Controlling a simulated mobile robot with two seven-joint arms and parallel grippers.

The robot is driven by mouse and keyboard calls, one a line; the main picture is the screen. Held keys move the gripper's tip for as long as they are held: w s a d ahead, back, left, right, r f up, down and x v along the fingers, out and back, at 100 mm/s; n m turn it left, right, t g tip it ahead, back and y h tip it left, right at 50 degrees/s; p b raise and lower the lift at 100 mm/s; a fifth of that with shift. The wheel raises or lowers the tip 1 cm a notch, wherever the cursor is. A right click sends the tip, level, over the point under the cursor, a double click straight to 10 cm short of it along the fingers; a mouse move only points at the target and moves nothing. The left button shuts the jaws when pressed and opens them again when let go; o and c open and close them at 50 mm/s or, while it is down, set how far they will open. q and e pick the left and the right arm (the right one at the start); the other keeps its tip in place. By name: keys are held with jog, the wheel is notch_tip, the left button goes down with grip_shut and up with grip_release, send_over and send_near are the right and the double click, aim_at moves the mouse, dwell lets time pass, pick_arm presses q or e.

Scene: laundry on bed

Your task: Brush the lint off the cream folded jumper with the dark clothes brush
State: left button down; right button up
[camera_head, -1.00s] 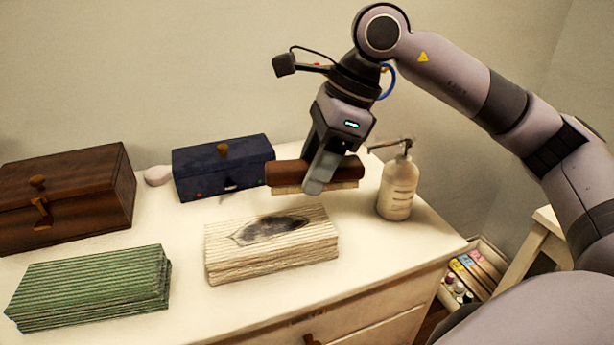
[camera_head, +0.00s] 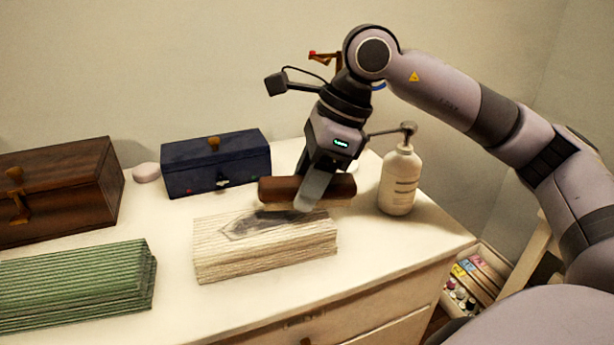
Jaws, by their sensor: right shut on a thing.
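The cream folded jumper (camera_head: 250,258) lies on the white dresser top, with a dark grey patch of lint (camera_head: 255,222) on its upper face. My right gripper (camera_head: 308,200) is shut on the dark clothes brush (camera_head: 280,188), which has a brown back and pale bristles. The brush is just over the far right edge of the jumper and hides part of its top there. I cannot tell whether the bristles touch the cloth. My left gripper is not in view.
A green folded garment (camera_head: 75,285) lies to the left. A dark brown wooden box (camera_head: 60,195) and a navy box (camera_head: 215,165) stand behind. A white pump bottle (camera_head: 399,182) stands close right of the brush. The dresser top (camera_head: 380,255) is clear at front right.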

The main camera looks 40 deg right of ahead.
jog(key=shift+f+b, duration=0.85)
jog(key=shift+f, duration=0.2)
dwell(0.6)
